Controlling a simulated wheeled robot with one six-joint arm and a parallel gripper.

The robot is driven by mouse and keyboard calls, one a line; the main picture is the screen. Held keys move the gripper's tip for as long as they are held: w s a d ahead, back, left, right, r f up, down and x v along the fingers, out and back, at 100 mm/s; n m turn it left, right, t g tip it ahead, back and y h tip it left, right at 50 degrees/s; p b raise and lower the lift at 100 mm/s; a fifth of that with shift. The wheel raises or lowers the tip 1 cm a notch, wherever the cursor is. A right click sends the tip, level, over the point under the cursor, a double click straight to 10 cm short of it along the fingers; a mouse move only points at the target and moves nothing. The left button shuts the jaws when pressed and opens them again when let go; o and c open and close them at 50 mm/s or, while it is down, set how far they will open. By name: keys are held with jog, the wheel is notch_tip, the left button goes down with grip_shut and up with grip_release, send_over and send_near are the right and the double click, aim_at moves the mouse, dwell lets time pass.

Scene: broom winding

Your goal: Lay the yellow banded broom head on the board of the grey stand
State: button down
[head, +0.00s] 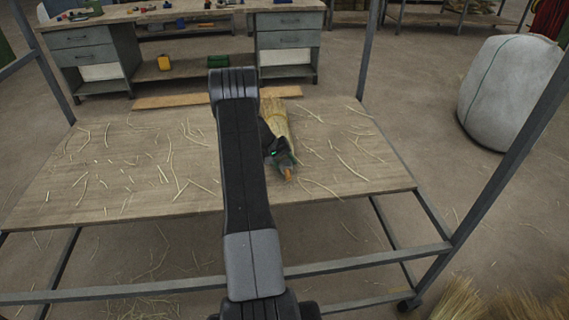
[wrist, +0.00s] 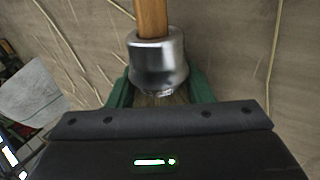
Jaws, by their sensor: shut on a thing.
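The broom head (head: 275,118) is a straw-coloured bundle over the wooden board (head: 120,165) of the grey stand (head: 440,215). Its bristles point to the far side and its short wooden stub (head: 288,173) points towards me. I cannot tell whether it touches the board. My gripper (head: 282,158) is shut on it near the collar. In the wrist view the green fingers (wrist: 160,94) stand either side of the shiny metal collar (wrist: 157,62), with the wooden stub (wrist: 152,18) beyond. My arm hides part of the bundle, and no yellow band shows clearly.
Loose straws (head: 165,165) are scattered over the board. A plank (head: 165,101) lies along its far edge. Grey posts rise at the stand's corners. A white sack (head: 510,92) stands at the right, more straw bundles (head: 460,300) at the lower right, and workbenches (head: 90,50) behind.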

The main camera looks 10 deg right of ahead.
jog(key=c, duration=0.7)
grip_release()
jog(key=v, duration=1.2)
jog(key=shift+s, duration=0.1)
